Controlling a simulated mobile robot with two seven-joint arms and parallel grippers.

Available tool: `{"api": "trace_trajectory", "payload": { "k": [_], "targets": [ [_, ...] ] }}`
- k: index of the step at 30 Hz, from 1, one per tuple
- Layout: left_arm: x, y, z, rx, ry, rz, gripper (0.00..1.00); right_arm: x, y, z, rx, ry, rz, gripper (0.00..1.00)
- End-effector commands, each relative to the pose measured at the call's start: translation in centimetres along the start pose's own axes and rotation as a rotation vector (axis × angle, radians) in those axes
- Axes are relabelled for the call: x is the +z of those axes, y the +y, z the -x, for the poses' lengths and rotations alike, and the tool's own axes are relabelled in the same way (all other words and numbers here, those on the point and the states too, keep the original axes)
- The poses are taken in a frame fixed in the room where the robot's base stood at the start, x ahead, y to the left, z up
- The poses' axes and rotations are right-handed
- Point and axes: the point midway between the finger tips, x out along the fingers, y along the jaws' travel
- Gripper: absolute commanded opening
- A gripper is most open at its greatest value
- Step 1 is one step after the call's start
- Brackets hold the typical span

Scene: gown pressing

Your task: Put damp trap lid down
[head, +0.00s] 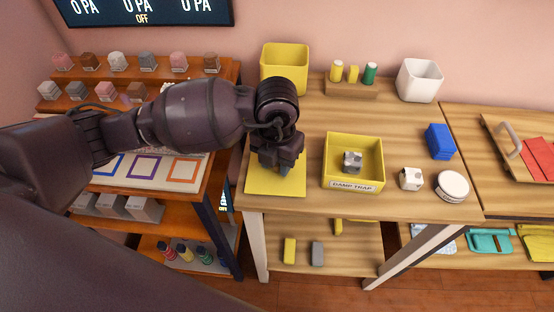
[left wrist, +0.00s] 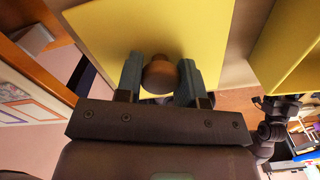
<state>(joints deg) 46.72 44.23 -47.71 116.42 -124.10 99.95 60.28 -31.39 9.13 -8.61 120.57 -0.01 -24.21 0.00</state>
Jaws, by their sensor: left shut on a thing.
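The damp trap lid is a flat yellow square (head: 275,184) at the left end of the wooden table. In the left wrist view the lid (left wrist: 110,30) shows a round brown knob (left wrist: 160,74). My left gripper (head: 283,170) is above the lid, its fingers shut on the knob from both sides in the left wrist view (left wrist: 160,80). I cannot tell whether the lid touches the table. The open yellow damp trap box (head: 353,186) stands just to the right, with a small grey-and-white block (head: 352,162) inside. My right gripper is not in view.
A yellow bin (head: 285,68), small bottles on a wooden stand (head: 352,90) and a white bin (head: 418,81) line the back. A blue stack (head: 440,141), white cube (head: 411,178) and round tin (head: 452,186) are right of the box. A sample shelf (head: 185,145) stands left.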

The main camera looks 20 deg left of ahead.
Motion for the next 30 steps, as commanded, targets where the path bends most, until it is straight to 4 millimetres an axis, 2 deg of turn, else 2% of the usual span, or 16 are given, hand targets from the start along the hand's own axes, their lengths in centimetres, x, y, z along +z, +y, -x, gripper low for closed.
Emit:
{"api": "trace_trajectory", "payload": {
  "k": [3, 4, 8, 16, 20, 23, 30],
  "targets": [
    [0.0, 0.0, -0.3, 0.000, 0.001, 0.000, 0.13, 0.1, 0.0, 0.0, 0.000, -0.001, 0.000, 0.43],
    [0.0, 0.0, -0.3, 0.000, 0.001, 0.000, 0.40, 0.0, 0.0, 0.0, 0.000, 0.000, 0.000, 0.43],
    [0.0, 0.0, -0.3, 0.000, 0.001, 0.000, 0.60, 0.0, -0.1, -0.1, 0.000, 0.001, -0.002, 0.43],
    [0.0, 0.0, -0.2, 0.000, 0.001, 0.000, 0.61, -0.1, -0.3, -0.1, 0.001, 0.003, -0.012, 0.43],
    [0.1, 0.0, 0.5, 0.000, -0.002, 0.000, 0.61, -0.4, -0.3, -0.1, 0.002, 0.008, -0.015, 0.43],
    [0.1, 0.0, 2.0, 0.000, -0.006, -0.001, 0.61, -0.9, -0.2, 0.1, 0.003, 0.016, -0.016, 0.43],
    [0.1, 0.0, 6.7, 0.002, -0.009, 0.000, 0.61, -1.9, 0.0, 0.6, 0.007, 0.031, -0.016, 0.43]
  ]
}}
